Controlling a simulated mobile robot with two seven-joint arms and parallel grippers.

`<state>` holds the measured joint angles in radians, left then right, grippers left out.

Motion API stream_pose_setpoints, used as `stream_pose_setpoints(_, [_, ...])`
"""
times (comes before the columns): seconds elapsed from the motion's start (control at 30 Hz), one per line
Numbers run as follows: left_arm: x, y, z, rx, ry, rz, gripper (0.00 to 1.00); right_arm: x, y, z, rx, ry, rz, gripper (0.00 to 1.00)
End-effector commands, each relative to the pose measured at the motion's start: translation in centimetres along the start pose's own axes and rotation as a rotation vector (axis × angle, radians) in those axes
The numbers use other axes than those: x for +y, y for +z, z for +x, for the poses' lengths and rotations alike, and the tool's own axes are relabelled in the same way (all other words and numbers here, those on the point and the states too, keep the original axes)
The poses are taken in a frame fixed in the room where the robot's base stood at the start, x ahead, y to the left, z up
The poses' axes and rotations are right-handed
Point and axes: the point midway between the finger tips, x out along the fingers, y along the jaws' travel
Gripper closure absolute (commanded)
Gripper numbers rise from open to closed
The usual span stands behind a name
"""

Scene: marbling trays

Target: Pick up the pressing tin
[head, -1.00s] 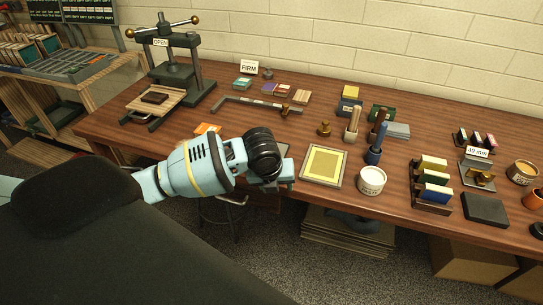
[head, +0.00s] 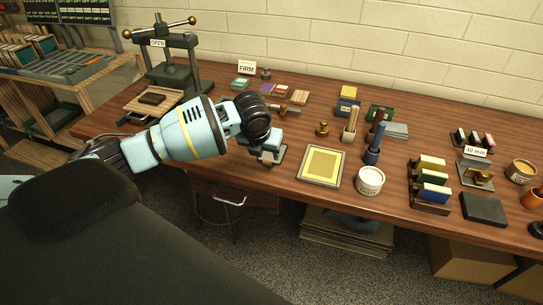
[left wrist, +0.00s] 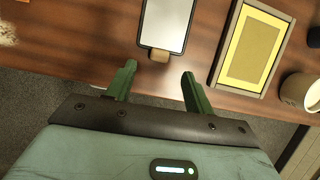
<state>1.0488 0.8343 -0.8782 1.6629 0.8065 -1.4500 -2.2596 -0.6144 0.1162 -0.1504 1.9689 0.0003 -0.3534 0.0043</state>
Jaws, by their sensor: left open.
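My left gripper (head: 267,160) is over the front edge of the wooden table, partly hidden by its own wrist in the head view. In the left wrist view its two fingers (left wrist: 158,72) are apart with nothing between them. Just beyond them lies a pale rectangular plate with a dark rim (left wrist: 166,24) and a small wooden tab (left wrist: 160,56) facing the gripper. I cannot tell which object is the pressing tin. My right gripper is out of view.
A yellow panel in a grey frame (head: 322,167) lies right of the gripper. Brushes, a rack of coloured blocks (head: 431,187) and a dark slab (head: 484,209) stand further right. A screw press marked OPEN (head: 172,70) stands at the back left. A brass knob (head: 322,129) stands behind the frame.

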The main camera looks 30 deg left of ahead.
Motion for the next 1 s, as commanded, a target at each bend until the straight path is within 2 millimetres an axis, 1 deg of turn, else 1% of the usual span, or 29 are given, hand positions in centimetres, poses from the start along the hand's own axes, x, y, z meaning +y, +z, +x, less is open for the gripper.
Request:
stream_pose_setpoints(0.07, [0.0,-0.1,0.4,0.0,0.0,0.0,0.47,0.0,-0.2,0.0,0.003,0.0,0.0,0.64])
stream_pose_setpoints(0.3, [0.0,-0.6,3.7,0.002,0.0,-0.002,0.47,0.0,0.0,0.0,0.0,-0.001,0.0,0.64])
stream_pose_setpoints(0.4, [0.1,-0.5,4.7,0.0,0.002,-0.001,0.47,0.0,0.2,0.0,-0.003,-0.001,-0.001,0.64])
stream_pose_setpoints(0.5, [0.1,-0.5,5.1,-0.002,0.0,0.0,0.47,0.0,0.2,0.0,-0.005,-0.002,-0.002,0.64])
stream_pose_setpoints(0.7, [0.1,-0.4,5.0,-0.003,0.0,0.0,0.47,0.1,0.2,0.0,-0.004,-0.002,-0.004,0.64])
stream_pose_setpoints(0.77, [0.1,-0.4,5.0,-0.003,0.0,0.0,0.54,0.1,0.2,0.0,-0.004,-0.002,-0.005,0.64])
stream_pose_setpoints(1.0, [0.1,-0.4,5.0,-0.003,0.0,0.0,0.85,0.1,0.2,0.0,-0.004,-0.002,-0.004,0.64])
